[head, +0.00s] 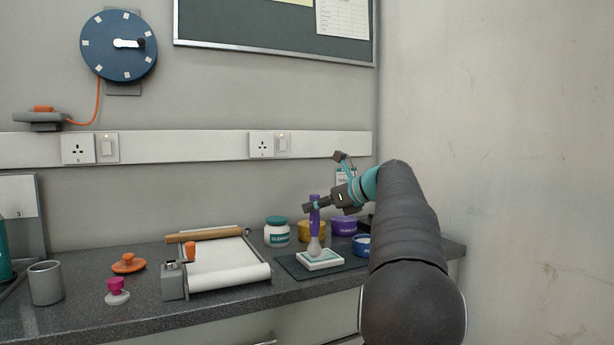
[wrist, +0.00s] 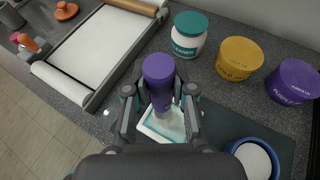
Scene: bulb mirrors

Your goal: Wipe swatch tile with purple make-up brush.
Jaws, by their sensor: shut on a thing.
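The purple make-up brush (head: 314,219) is upright in my gripper (head: 318,206), bristles down. Its pale bristle head is over the swatch tile (head: 309,265), a white tile with a teal top, and appears to touch it. In the wrist view the purple handle (wrist: 158,80) stands between the two fingers of my gripper (wrist: 160,98), which are shut on it. The swatch tile (wrist: 150,132) shows below the brush there, partly hidden by the brush and fingers. The tile lies on a dark mat (head: 290,266).
A cleaner jar (wrist: 188,36), a yellow tub (wrist: 238,58) and a purple tub (wrist: 293,82) stand behind the mat. A blue pot (wrist: 256,160) is at the mat's right. A paper roll tray (wrist: 95,55) lies left. The wall is close on the right.

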